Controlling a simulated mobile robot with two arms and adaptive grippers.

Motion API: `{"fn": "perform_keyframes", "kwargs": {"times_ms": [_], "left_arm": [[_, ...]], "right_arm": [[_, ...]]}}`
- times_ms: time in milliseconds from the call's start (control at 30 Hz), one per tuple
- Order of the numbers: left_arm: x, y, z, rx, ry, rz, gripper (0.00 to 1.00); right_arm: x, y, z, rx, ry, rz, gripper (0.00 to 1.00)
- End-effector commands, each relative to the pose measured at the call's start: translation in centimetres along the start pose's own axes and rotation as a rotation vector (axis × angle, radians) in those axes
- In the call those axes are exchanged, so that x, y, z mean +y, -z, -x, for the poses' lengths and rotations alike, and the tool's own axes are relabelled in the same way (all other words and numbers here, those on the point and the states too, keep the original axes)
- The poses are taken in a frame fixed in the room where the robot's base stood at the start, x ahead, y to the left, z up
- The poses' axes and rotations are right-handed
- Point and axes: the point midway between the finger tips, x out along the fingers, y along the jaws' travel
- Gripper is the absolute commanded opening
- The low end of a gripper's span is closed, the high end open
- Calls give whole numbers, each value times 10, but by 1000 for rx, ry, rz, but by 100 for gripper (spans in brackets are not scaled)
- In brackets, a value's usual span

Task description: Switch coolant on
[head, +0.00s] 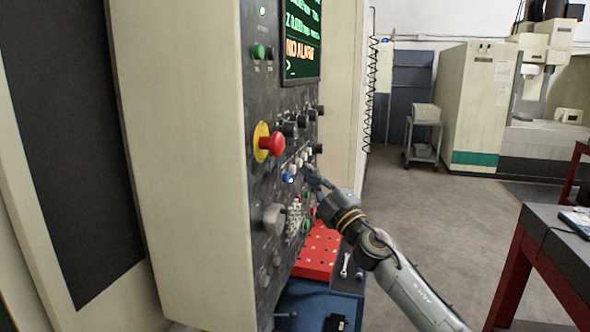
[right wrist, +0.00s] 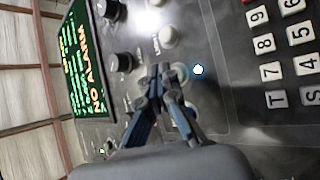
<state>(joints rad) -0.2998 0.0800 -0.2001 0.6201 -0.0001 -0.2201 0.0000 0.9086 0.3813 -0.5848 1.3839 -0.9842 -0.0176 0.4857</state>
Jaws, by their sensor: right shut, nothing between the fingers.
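The machine's control panel (head: 262,200) faces right in the head view. My right gripper (head: 308,173) is shut and empty, with its fingertips close to the panel, by a row of small pale controls (head: 301,159). A blue-lit button (head: 287,177) is just left of the tips. In the right wrist view the shut fingers (right wrist: 160,70) point at the panel between a pale round knob (right wrist: 168,37) and a bright white-blue light (right wrist: 198,69). I cannot tell whether the tips touch anything. The labels are too small to read, so I cannot tell which control is coolant.
A red emergency stop (head: 271,143) on a yellow base sticks out above the gripper. The screen (head: 301,38) reads NO ALARM. Black knobs (right wrist: 122,62) and a keypad (right wrist: 290,68) flank the fingers. A red perforated tray (head: 318,252) lies below; a dark-topped table (head: 565,240) stands right.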

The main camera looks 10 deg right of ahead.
Motion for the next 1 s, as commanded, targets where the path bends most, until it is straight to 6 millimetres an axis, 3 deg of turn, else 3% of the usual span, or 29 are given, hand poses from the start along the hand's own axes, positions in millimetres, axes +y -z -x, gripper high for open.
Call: {"fn": "perform_keyframes", "kwargs": {"times_ms": [367,800,1000], "left_arm": [[0,0,1,0,0,0,0],[0,1,7,0,0,0,0],[0,1,7,0,0,0,0]], "right_arm": [[2,-2,3,-1,0,0,0],[23,-24,32,-2,0,1,0],[26,-26,36,-1,0,-1,0]]}}
